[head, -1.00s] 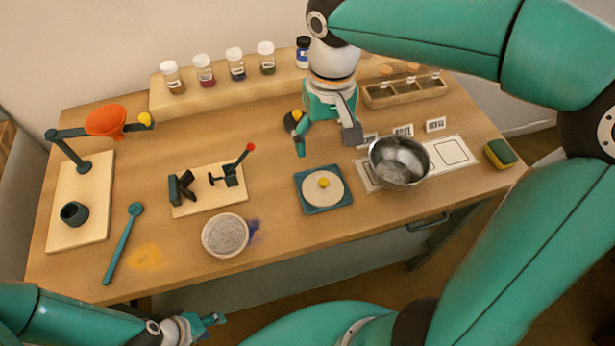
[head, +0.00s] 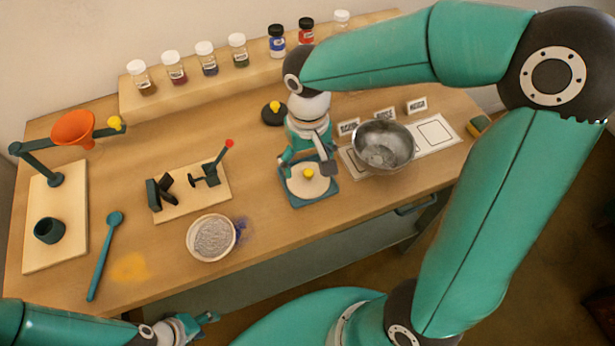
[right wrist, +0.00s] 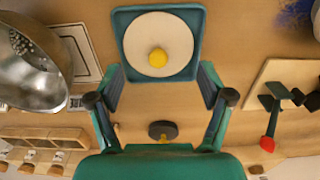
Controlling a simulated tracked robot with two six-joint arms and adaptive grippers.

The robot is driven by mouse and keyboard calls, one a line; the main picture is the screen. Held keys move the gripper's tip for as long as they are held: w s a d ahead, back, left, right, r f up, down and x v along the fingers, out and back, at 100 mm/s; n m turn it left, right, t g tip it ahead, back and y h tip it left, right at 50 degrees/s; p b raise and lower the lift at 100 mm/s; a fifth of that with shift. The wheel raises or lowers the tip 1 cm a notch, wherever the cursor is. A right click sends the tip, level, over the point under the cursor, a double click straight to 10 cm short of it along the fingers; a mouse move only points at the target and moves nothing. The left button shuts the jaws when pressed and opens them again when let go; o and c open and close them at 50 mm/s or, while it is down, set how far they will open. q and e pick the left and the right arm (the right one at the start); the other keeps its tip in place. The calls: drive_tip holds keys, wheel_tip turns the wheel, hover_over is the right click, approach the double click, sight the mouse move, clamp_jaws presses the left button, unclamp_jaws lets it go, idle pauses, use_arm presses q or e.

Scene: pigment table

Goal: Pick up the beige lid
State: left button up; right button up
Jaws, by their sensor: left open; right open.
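The beige lid (head: 305,188) is a round disc with a yellow knob (head: 308,174), lying on a square blue-teal tray (head: 325,199). My right gripper (head: 307,166) is open, with its fingers around the lid's far part in the head view; contact cannot be told. In the right wrist view the lid (right wrist: 158,30) lies ahead of the open fingers of the right gripper (right wrist: 160,86), with nothing between them. My left gripper (head: 204,320) is open and empty at the lower left, off the table's front edge.
A metal bowl (head: 383,146) stands right of the tray, close to the right gripper. A black lid with a yellow knob (head: 273,112) lies behind. A bowl of grey powder (head: 212,238) and a stand with a red-tipped lever (head: 205,183) are left. Jars line the back shelf (head: 190,95).

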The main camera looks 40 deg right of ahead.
sight(308, 173)
wheel_tip(308, 173, down, 5)
drive_tip(key=shift+w+d+r, duration=0.1)
drive_tip(key=shift+w+d, duration=0.05)
clamp_jaws()
idle(0.4)
